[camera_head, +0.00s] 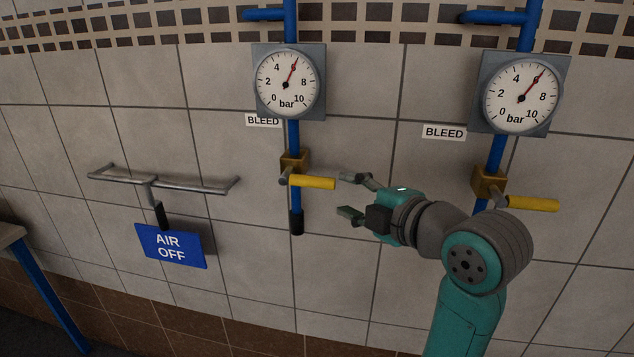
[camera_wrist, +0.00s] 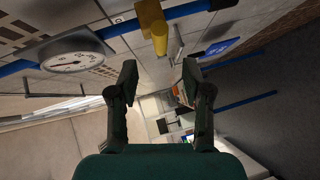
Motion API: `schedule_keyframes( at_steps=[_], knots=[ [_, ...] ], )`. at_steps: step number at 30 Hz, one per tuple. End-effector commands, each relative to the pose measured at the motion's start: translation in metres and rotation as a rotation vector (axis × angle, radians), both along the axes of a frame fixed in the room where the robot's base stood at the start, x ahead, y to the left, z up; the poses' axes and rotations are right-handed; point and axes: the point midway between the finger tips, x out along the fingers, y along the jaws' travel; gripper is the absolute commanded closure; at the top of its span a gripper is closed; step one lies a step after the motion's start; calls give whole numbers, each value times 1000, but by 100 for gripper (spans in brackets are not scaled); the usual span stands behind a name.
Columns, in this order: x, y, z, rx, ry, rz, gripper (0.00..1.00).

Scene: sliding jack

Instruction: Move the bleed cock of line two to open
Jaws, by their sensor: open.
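Two bleed cocks sit on vertical blue pipes. The left cock has a brass body (camera_head: 295,162) and a yellow handle (camera_head: 312,182) pointing right, across its pipe. The right cock has a brass body (camera_head: 489,182) and a yellow handle (camera_head: 533,203), also pointing right. No line numbers are readable, so I cannot tell which is line two. My gripper (camera_head: 345,195) is open and empty, just right of the left handle's tip and slightly below it, apart from it. In the wrist view the yellow handle (camera_wrist: 153,30) shows beyond and above the open fingers (camera_wrist: 159,78).
The left gauge (camera_head: 287,82) and right gauge (camera_head: 521,96) sit above the cocks, beside BLEED labels. A blue AIR OFF sign (camera_head: 171,247) hangs below a grey metal bar (camera_head: 160,183) at left. A blue-legged table (camera_head: 12,236) stands far left. The tiled wall is close behind.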

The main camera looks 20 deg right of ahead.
Motion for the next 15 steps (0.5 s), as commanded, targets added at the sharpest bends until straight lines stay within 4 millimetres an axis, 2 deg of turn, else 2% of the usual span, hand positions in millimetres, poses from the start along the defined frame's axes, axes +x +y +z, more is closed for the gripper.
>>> schedule_keyframes(
  at_steps=[5, 15],
  knots=[
    [20, 5, -5, 3, 3, 3, 51],
    [77, 15, -15, 2, 2, 2, 51]
  ],
)
